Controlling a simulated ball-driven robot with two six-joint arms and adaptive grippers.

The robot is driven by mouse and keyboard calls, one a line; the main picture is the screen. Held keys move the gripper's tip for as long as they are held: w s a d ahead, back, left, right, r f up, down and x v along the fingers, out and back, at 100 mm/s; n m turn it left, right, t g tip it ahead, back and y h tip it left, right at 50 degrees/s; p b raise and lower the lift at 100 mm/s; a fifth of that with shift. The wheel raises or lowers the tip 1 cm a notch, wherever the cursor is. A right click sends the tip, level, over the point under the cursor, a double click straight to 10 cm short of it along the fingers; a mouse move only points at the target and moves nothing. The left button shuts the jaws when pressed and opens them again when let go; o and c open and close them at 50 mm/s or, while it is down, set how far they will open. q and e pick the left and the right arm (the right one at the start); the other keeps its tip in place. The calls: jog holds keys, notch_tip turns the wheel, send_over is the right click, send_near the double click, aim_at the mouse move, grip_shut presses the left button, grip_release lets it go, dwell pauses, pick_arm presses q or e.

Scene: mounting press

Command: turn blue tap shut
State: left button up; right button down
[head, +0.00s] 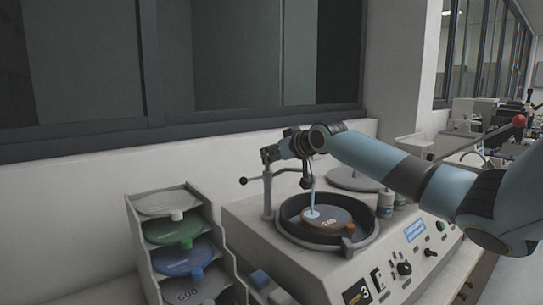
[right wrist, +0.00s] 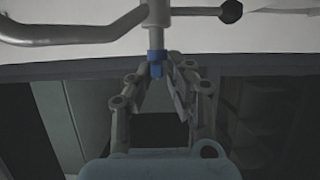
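The polishing machine (head: 300,262) has a round dark bowl (head: 284,228) holding a disc marked 240 (head: 330,222). A pale blue water stream (head: 313,198) falls from the spout onto the disc. A grey post (head: 267,192) stands at the bowl's back left. In the right wrist view, the blue tap (right wrist: 156,55) sits on a grey pipe between my right fingertips (right wrist: 157,73). The fingers slope inward, and their tips appear closed on its lower end. In the head view my right gripper (head: 268,155) is at the post's top; the tap is hidden there. My left gripper is out of view.
A rack (head: 150,262) of coloured discs stands left of the machine. A black-knobbed lever (head: 243,181) sticks out near the post. The wall and window lie close behind.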

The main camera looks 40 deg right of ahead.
jog(key=shift+d, duration=0.1)
jog(key=shift+r, duration=0.1)
jog(key=m+h+p, duration=0.2)
jog(key=m+h, duration=0.1)
jog(key=shift+w+a+g+h, duration=0.1)
jog(key=shift+a+g+h, duration=0.2)
jog(key=shift+a+g, duration=0.1)
jog(key=shift+m+h, duration=0.5)
jog(key=shift+w+a+f+m+g+h+b, duration=0.1)
jog(key=shift+w+a+m+g+h+b, duration=0.2)
jog(key=shift+m+g+h+b, duration=1.85)
jog(key=shift+w+a+f+m+g+h+b, duration=0.1)
jog(key=shift+w+m+g+h+b, duration=0.2)
jog(key=shift+m+g+b, duration=3.65)
jog(key=shift+w+a+f+m+g+h+b, duration=0.3)
jog(key=shift+m+g+h+b, duration=0.8)
jog(key=shift+b, duration=3.9)
jog(key=shift+w+d+r, duration=0.1)
jog(key=shift+d+r, duration=0.05)
